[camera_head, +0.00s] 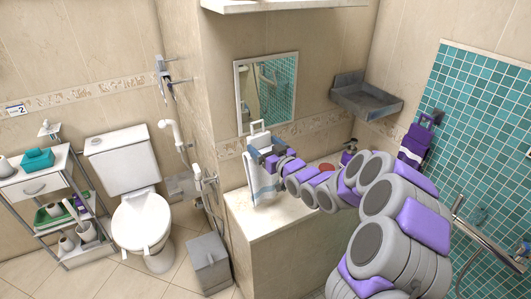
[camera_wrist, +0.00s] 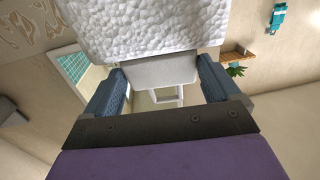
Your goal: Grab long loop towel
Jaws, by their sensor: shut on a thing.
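The long loop towel (camera_head: 262,187) is white with a bluish stripe and hangs below my gripper (camera_head: 263,157) above the white counter in the head view. A pale loop (camera_head: 258,127) stands up above the gripper. In the wrist view the bumpy white cloth of the towel (camera_wrist: 140,28) fills the top. My gripper (camera_wrist: 160,85) has its two blue fingers on either side of the towel's smooth pale band, shut on it. The loop (camera_wrist: 167,96) shows beyond the band. I cannot tell whether the towel's lower edge touches the counter.
A white counter (camera_head: 285,226) lies under the towel. A mirror (camera_head: 267,90) hangs on the wall behind. A grey corner shelf (camera_head: 366,97) and a purple towel (camera_head: 415,143) are to the right. A toilet (camera_head: 141,220) and a grey bin (camera_head: 208,263) stand to the left.

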